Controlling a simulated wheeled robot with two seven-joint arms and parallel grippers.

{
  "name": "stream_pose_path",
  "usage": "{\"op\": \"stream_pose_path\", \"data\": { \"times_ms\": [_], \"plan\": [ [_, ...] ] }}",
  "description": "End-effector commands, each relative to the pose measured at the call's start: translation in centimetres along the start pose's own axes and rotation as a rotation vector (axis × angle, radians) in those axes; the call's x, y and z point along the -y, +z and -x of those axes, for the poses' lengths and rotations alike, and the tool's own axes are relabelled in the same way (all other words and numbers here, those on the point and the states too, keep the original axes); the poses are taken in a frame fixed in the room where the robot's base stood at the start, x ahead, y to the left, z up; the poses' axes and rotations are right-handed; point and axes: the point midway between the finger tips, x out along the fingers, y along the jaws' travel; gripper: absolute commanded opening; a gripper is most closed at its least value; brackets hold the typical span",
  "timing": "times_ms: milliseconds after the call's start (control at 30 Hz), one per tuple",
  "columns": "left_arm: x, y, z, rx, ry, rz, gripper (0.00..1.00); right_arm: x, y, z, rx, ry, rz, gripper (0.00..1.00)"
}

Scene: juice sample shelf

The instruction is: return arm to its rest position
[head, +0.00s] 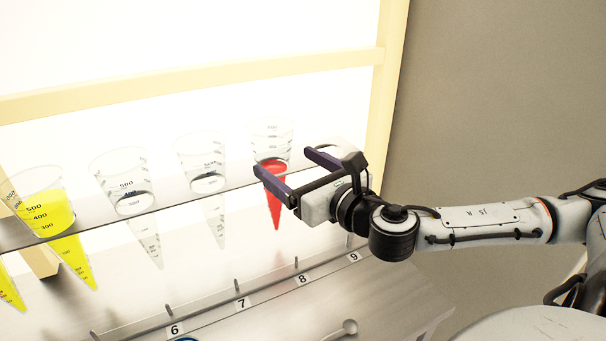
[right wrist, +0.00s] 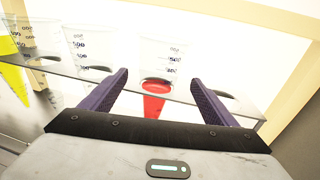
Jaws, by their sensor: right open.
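My right gripper (head: 286,172) is open in front of the upper shelf, with no object between its fingers in the head view. In the right wrist view its two purple fingers (right wrist: 160,92) are spread apart. A clear cone with red liquid (head: 273,186) sits in the shelf just beyond the fingers; in the right wrist view the red cone (right wrist: 155,100) shows between them, farther off. I cannot tell the exact gap between fingers and cone. My right arm (head: 480,222) reaches in from the right edge. My left gripper is not in view.
A cone with yellow liquid (head: 51,214) and two empty-looking clear cones (head: 205,177) hang in the shelf (head: 155,205) to the left. A cream frame post (head: 387,90) stands behind the gripper. The grey wall side at right is clear.

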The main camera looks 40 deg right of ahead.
Motion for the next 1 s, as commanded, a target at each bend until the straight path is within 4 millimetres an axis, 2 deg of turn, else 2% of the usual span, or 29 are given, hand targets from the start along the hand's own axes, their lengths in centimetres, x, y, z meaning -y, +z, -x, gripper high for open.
{"op": "stream_pose_path", "data": {
  "times_ms": [100,300,767,867,1000],
  "plan": [
    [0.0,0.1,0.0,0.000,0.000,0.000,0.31,-0.3,-0.1,1.5,-0.003,0.008,0.007,0.81],
    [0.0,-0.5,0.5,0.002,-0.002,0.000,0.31,0.0,0.1,3.2,-0.004,0.000,0.007,0.81],
    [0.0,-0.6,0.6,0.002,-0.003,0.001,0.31,-0.2,0.2,4.0,0.004,0.004,-0.002,0.81],
    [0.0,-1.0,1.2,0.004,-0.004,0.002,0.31,-0.2,1.1,4.1,0.004,0.005,-0.002,0.81],
    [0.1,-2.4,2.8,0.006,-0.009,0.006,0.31,-0.1,3.7,4.2,0.004,0.005,-0.001,0.81]
  ]
}}
